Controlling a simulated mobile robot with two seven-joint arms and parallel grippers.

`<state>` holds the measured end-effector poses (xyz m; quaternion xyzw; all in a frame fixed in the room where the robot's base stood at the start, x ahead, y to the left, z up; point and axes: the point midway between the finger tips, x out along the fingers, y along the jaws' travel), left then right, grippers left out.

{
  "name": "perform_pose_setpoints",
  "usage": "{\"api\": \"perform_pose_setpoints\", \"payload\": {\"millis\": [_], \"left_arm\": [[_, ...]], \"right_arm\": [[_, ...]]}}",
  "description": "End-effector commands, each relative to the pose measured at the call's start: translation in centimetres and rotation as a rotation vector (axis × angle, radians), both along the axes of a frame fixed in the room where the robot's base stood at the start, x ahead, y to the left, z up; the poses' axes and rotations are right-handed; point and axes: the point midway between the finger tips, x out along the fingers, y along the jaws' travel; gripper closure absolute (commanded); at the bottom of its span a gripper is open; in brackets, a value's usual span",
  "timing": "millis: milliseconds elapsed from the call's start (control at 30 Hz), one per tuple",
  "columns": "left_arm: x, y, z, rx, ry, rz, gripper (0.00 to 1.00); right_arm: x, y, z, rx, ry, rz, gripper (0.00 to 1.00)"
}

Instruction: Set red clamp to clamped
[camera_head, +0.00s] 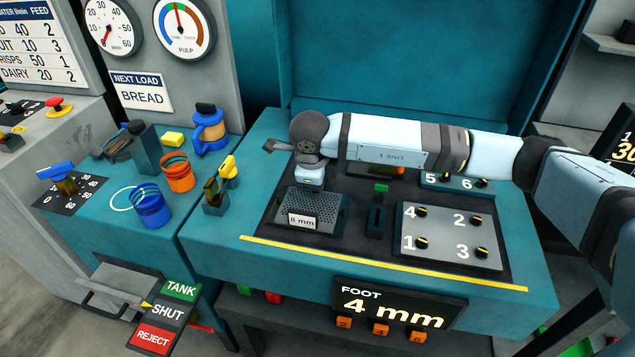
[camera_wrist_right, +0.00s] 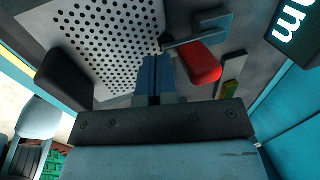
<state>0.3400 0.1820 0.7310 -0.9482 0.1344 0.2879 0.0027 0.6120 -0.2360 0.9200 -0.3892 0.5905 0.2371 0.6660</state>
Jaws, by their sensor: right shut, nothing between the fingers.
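The red clamp (camera_wrist_right: 201,64) shows in the right wrist view beside the upper edge of the perforated plate (camera_wrist_right: 105,28), with a dark grey bar reaching over the plate's edge. In the head view I cannot make out the clamp; my right arm covers that area. My right gripper (camera_wrist_right: 153,80) is shut and empty, its fingertips over the plate and just left of the red handle in the wrist view. I cannot tell whether they touch the handle, or whether the clamp is clamped. In the head view my right gripper (camera_head: 310,180) is over the plate. My left gripper is not in view.
The plate carries an 8 mm label (camera_head: 302,221). To its right are a dark slotted lever block (camera_head: 376,219) and a grey panel (camera_head: 436,258) with numbered knobs. A display (camera_head: 398,306) reads 4 mm. Blue and orange cups stand on the left bench.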

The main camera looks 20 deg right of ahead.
Motion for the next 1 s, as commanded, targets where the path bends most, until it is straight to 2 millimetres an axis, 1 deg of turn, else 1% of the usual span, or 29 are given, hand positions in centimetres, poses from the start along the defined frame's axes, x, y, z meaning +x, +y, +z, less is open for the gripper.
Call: {"api": "perform_pose_setpoints", "payload": {"millis": [33, 333, 633, 1000], "left_arm": [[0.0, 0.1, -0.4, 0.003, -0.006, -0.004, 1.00], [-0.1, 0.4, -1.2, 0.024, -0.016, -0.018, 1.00], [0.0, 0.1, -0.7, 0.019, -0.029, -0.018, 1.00], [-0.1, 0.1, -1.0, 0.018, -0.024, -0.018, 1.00]], "right_arm": [[-0.1, 0.1, -0.6, 0.000, 0.000, 0.000, 1.00], [-0.4, 0.3, -1.7, 0.000, 0.000, -0.001, 1.00], [-0.4, 0.3, -2.0, 0.000, 0.000, -0.001, 1.00], [-0.4, 0.3, -2.0, 0.001, 0.001, -0.001, 1.00]]}}
